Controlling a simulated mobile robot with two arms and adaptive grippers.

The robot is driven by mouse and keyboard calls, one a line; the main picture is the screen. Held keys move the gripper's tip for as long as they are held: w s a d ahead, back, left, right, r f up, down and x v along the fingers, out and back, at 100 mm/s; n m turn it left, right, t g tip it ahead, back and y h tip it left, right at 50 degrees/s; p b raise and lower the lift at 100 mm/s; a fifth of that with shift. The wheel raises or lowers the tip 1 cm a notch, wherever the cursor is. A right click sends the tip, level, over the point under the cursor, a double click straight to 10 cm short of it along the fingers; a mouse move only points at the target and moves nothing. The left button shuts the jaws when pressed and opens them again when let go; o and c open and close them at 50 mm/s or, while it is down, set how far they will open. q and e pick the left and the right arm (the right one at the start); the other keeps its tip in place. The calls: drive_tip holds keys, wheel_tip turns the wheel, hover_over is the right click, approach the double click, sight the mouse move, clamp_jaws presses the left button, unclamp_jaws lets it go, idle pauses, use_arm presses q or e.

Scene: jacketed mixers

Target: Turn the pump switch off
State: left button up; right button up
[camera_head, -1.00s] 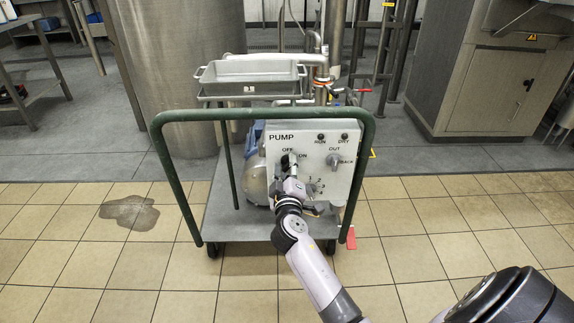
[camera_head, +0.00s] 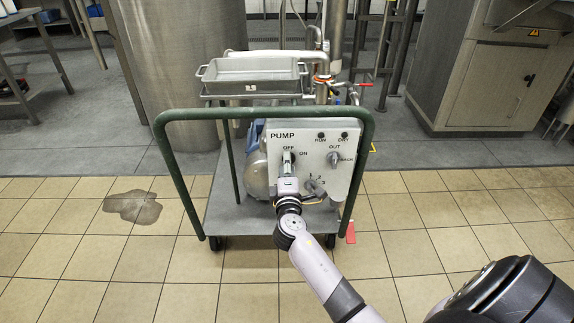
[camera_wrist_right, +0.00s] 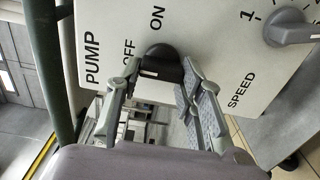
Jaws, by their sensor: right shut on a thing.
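The pump switch (camera_wrist_right: 166,58) is a black knob on the pale control panel (camera_head: 313,178), with OFF and ON lettered beside it. In the head view it is mostly hidden behind my right gripper (camera_head: 289,166). In the right wrist view my right gripper (camera_wrist_right: 160,72) has one finger on each side of the knob and is shut on it. In the head view the gripper stands nearly upright under the OFF label. The knob's exact pointing direction is hard to tell. My left gripper is not in view.
The panel also carries an OUT/BACK knob (camera_head: 334,158) and a speed knob (camera_wrist_right: 290,28). A green-railed cart (camera_head: 182,190) holds the pump and a metal tray (camera_head: 252,72). A large steel vessel (camera_head: 180,60) stands behind.

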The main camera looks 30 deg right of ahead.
idle(0.4)
drive_tip(key=o, duration=1.2)
drive_tip(key=shift+c, duration=0.2)
drive_tip(key=v, duration=1.2)
